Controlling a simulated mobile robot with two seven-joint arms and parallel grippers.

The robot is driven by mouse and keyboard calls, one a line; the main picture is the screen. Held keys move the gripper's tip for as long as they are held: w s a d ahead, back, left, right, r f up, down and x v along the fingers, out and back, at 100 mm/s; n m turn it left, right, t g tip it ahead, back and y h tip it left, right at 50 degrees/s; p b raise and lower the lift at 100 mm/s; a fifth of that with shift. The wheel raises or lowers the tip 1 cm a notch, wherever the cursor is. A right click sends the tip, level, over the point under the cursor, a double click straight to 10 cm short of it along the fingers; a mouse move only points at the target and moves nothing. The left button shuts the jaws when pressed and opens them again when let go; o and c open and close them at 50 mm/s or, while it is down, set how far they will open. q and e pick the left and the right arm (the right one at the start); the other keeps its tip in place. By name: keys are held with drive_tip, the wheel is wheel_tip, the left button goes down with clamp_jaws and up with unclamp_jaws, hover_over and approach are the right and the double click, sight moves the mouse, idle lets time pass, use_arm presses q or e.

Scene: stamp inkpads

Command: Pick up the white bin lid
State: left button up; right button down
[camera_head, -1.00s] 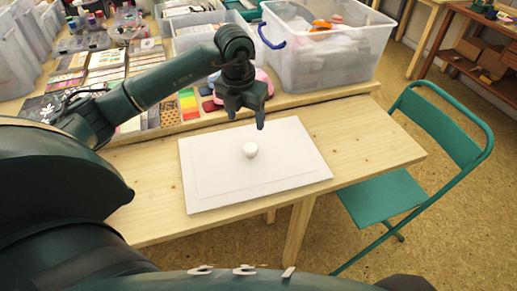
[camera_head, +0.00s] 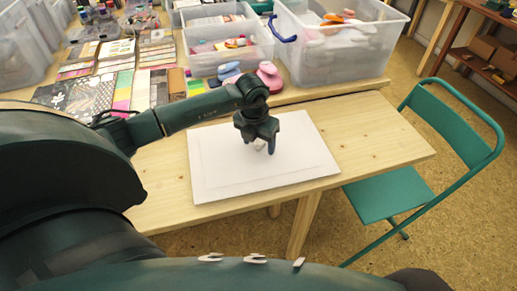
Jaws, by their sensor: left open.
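The white bin lid (camera_head: 222,172) is a flat rectangular panel with a small white round knob (camera_head: 259,144) near its middle. It lies flat on the wooden table. My left gripper (camera_head: 259,147) points down over the middle of the lid, with its open fingers around the knob or just in front of it; I cannot tell whether they touch it. The gripper hides part of the knob and the lid behind it. My right gripper is not in view.
A green folding chair (camera_head: 452,128) stands right of the table (camera_head: 385,140). Behind the lid are pink and blue stampers (camera_head: 268,74), sheets of cards (camera_head: 112,66) and clear plastic bins (camera_head: 345,65). The table's right end is clear.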

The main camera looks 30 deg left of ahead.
use_arm(q)
drive_tip(key=c, duration=1.2)
drive_tip(key=shift+r, duration=0.15)
